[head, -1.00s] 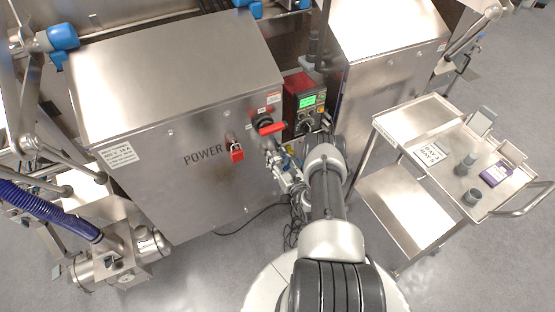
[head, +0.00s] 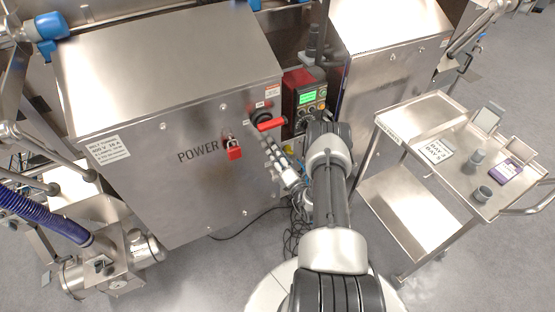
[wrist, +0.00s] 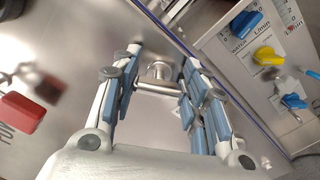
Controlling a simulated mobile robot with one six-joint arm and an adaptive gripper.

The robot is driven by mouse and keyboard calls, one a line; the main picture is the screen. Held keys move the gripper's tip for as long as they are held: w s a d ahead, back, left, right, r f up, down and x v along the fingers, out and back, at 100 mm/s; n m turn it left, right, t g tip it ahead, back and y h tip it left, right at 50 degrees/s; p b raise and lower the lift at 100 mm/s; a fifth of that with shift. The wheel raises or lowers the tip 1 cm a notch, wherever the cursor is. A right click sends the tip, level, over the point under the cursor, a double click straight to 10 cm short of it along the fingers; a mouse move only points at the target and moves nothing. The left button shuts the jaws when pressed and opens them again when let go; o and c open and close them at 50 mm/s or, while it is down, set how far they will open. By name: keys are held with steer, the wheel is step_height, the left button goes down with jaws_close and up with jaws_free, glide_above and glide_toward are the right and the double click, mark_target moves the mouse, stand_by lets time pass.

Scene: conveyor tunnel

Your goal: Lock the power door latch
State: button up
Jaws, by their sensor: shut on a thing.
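The steel power cabinet (head: 170,190) carries the word POWER on its front door. A small metal latch handle (wrist: 158,72) sticks out of the door's bare steel face in the wrist view. My gripper (wrist: 162,62) is shut on this latch handle, with one blue-padded finger on each side of it. In the head view my gripper (head: 281,166) is small, by the door's right side, and the latch is hidden there. A red padlock (head: 234,151) hangs beside the POWER lettering. A red switch handle (head: 271,124) sits above and left of my gripper.
A red control box (head: 303,95) with a green screen stands right of the door. A panel with a blue knob (wrist: 246,24) and a yellow knob (wrist: 268,56) is close to my right finger. Loose cables (head: 297,220) lie below. A steel cart (head: 395,130) stands at right.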

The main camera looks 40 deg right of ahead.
steer(key=m+b, duration=0.2)
steer(key=m, duration=0.3)
steer(key=shift+f+m, duration=0.15)
steer(key=shift+m, duration=0.25)
stand_by(0.4)
steer(key=o, duration=1.1)
steer(key=shift+s, duration=0.1)
steer(key=v, duration=1.1)
steer(key=shift+s, duration=0.4)
